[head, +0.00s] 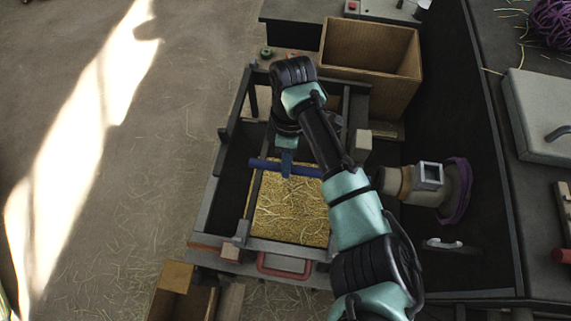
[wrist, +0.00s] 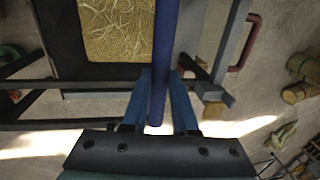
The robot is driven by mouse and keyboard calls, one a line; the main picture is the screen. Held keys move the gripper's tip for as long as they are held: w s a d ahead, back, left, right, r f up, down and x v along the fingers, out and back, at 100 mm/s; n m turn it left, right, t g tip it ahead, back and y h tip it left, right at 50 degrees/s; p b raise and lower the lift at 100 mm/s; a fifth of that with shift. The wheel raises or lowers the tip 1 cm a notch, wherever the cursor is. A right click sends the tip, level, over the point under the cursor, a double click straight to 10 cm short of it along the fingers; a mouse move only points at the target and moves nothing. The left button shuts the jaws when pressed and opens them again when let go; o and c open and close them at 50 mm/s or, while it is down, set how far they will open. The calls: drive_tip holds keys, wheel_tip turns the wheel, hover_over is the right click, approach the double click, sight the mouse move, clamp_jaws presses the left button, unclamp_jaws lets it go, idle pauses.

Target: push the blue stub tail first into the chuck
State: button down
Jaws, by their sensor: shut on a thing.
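The blue stub (head: 262,163) is held level in my gripper (head: 286,172), above a straw-filled tray (head: 290,222). In the wrist view the stub (wrist: 164,40) runs between the two blue fingers of my gripper (wrist: 161,78), which are shut on it. One stub end shows near the palm; the other runs out of the top of the picture. In the head view, a beige round fitting with a grey square block (head: 428,175) and a purple ring stands right of my arm; it may be the chuck. Its mouth is not clearly seen, and my arm partly hides the stub's right side.
A dark frame (head: 222,200) surrounds the tray, with a red handle (head: 285,268) at its front. An open cardboard box (head: 370,55) stands behind. A dark bench with a grey lidded case (head: 540,115) is at the right. The floor at left is clear.

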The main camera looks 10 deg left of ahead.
drive_tip(key=w+d+f+b, duration=0.2)
drive_tip(key=d+b, duration=0.3)
drive_tip(key=d, duration=0.6)
drive_tip(key=shift+d+f, duration=0.35)
drive_tip(key=shift+f, duration=0.2)
idle(0.8)
drive_tip(key=shift+w, duration=0.1)
idle(0.4)
drive_tip(key=c, duration=0.6)
unclamp_jaws()
wheel_tip(320, 180, up, 13)
drive_tip(key=w, duration=0.2)
drive_tip(key=shift+w+f, duration=0.1)
